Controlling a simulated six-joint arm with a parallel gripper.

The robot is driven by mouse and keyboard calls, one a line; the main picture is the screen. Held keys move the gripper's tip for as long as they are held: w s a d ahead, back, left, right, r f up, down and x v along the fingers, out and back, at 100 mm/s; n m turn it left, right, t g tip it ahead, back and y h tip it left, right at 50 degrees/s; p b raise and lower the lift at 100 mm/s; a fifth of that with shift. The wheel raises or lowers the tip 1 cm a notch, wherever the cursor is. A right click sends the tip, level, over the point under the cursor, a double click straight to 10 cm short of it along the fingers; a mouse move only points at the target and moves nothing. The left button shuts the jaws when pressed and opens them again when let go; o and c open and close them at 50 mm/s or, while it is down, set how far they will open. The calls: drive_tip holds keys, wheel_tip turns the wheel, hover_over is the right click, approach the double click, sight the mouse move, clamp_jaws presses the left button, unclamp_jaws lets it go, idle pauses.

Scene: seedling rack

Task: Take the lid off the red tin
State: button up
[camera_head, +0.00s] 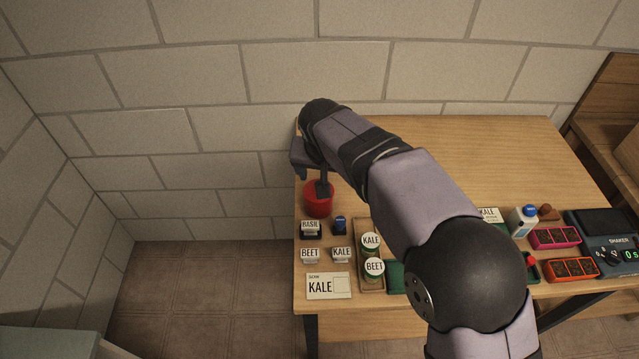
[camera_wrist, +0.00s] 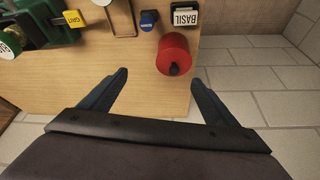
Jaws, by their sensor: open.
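The red tin (camera_head: 318,203) stands near the left edge of the wooden table, partly covered by my gripper in the head view. My gripper (camera_wrist: 157,82) is open, with one dark finger on either side in the wrist view. The tin lies just beyond the fingertips there, nearer the right finger, with nothing between the fingers. In the head view my gripper (camera_head: 312,182) is over the tin's back side; whether it touches is unclear.
A basil label block (camera_head: 310,228) and a blue-topped item (camera_head: 340,224) stand close in front of the tin. Beet and kale labels and two labelled jars (camera_head: 371,241) are further forward. A shaker (camera_head: 610,250) and pink and orange trays are at right. The back table (camera_head: 480,140) is clear.

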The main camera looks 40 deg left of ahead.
sight(309, 190)
drive_tip(key=shift+a+f+p, duration=0.55)
drive_tip(key=shift+f+p, duration=0.1)
drive_tip(key=shift+f, duration=0.55)
drive_tip(key=shift+a+f+p, duration=0.6)
drive_tip(key=shift+f+p, duration=0.1)
drive_tip(key=shift+f, duration=0.45)
drive_tip(key=shift+a+f+p, duration=0.55)
drive_tip(key=shift+f+p, duration=0.1)
drive_tip(key=shift+f, duration=0.55)
drive_tip(key=shift+c, duration=0.5)
drive_tip(key=c, duration=1)
